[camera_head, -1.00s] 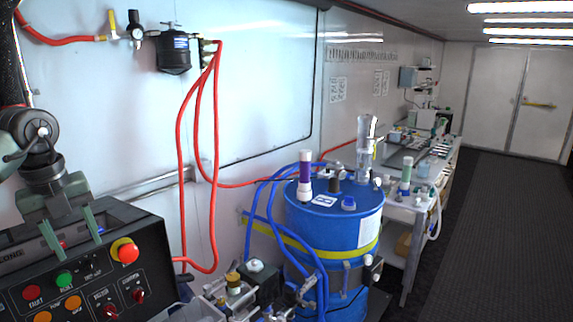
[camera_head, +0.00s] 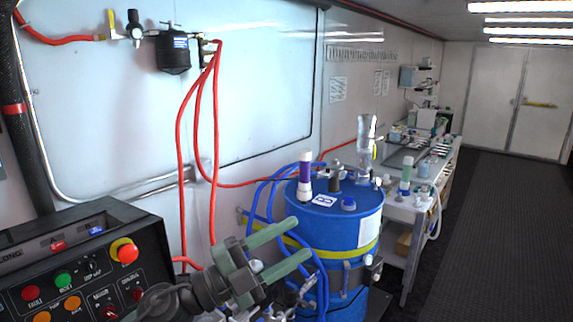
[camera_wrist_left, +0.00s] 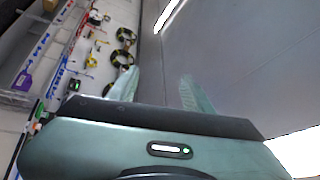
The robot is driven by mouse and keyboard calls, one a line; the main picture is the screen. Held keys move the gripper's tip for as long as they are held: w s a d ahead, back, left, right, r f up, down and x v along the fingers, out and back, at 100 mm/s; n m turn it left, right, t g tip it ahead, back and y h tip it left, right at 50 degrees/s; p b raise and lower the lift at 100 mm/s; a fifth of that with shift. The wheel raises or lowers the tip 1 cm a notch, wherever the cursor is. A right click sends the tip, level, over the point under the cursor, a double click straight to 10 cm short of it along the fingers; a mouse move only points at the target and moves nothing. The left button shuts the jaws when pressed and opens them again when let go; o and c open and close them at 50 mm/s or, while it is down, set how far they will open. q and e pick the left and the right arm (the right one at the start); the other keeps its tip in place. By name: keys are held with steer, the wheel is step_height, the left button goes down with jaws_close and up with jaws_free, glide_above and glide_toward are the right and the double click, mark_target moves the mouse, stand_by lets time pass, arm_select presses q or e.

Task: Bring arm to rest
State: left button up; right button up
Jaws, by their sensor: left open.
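My left gripper (camera_head: 301,243) is in the lower middle of the head view, in front of the blue drum (camera_head: 335,222). Its two green-grey fingers are spread apart with nothing between them, and they point to the right. In the left wrist view the two fingers (camera_wrist_left: 163,92) also stand apart and empty. Whether the fingers touch the drum cannot be told. My right gripper is not in view.
A black control box (camera_head: 75,262) with a red stop button (camera_head: 124,251) is at the lower left. Red hoses (camera_head: 183,150) hang from the wall. A bench (camera_head: 421,203) with lab items runs along the wall behind the drum. The dark floor (camera_head: 490,230) at right is clear.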

arm_select(q)
steer(key=w+a+f+n+t+y, duration=0.1)
steer(key=a+f+n+t+y, duration=0.8)
steer(key=a+f+n+y, duration=0.8)
steer(key=s+a+f+n+g+y, duration=0.2)
steer(key=s+f+n+g, duration=0.25)
steer(key=s+n, duration=0.2)
steer(key=s+a+f+n+g, duration=0.1)
steer(key=s+f+g, duration=0.4)
steer(key=s+f, duration=0.5)
steer(key=s+a+f+n+g, duration=0.1)
steer(key=s+f+g, duration=0.55)
steer(key=s, duration=0.65)
step_height(320, 180, down, 31)
steer(key=s+b, duration=0.2)
steer(key=b, duration=0.5)
steer(key=s+a+f+b, duration=0.1)
steer(key=s+f+b, duration=0.1)
steer(key=s+f, duration=0.6)
steer(key=s+a+f+g+b, duration=0.1)
steer(key=s+a+f+b, duration=0.1)
steer(key=s+f, duration=0.6)
step_height(320, 180, down, 6)
steer(key=shift+s+f+b, duration=0.2)
steer(key=shift+s+b, duration=0.1)
steer(key=shift+b, duration=0.2)
